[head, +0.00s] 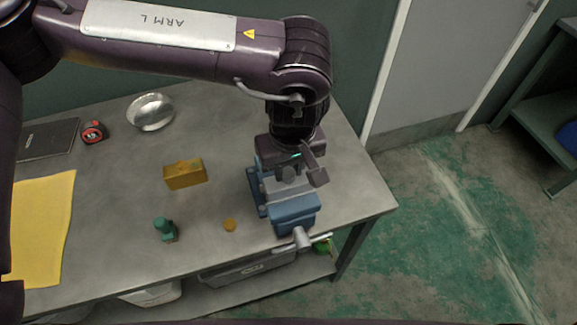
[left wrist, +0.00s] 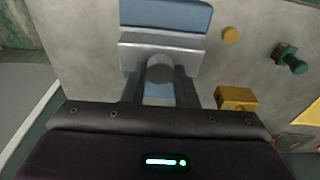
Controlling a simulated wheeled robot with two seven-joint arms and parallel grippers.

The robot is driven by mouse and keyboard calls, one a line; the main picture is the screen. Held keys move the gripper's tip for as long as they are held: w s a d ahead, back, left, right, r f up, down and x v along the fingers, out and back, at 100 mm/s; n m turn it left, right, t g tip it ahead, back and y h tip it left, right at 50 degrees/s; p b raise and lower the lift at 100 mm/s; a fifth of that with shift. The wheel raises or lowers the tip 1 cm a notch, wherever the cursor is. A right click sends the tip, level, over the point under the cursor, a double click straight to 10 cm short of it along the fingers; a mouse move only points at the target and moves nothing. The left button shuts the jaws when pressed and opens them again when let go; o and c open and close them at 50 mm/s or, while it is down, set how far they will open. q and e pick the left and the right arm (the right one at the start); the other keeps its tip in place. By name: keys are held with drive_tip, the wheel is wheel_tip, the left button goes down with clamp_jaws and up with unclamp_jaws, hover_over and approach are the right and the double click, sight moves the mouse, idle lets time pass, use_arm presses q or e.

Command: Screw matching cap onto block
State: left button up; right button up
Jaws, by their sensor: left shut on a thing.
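My left gripper (head: 289,170) is over the blue vise (head: 293,213) on the right part of the workbench. In the left wrist view, its two fingers (left wrist: 160,82) are shut on a grey round piece (left wrist: 160,67) between the vise jaws. Whether a block sits under this piece is hidden. A yellow block (head: 185,174) stands on the bench left of the vise. A small yellow cap (head: 230,225) lies between them, nearer the front edge. A green piece with a rounded top (head: 165,229) stands further left. My right gripper is not in view.
The vise handle (head: 300,240) sticks out past the front edge. The bench between bowl and vise is clear.

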use_arm(q)
drive_tip(key=shift+w+r, duration=0.1)
drive_tip(key=shift+w, duration=0.05)
drive_tip(key=shift+m, duration=0.8)
drive_tip(key=shift+d+r+m, duration=0.1)
drive_tip(key=shift+m, duration=1.1)
drive_tip(key=o, duration=1)
drive_tip(key=shift+f, duration=0.2)
drive_tip(key=o, duration=0.5)
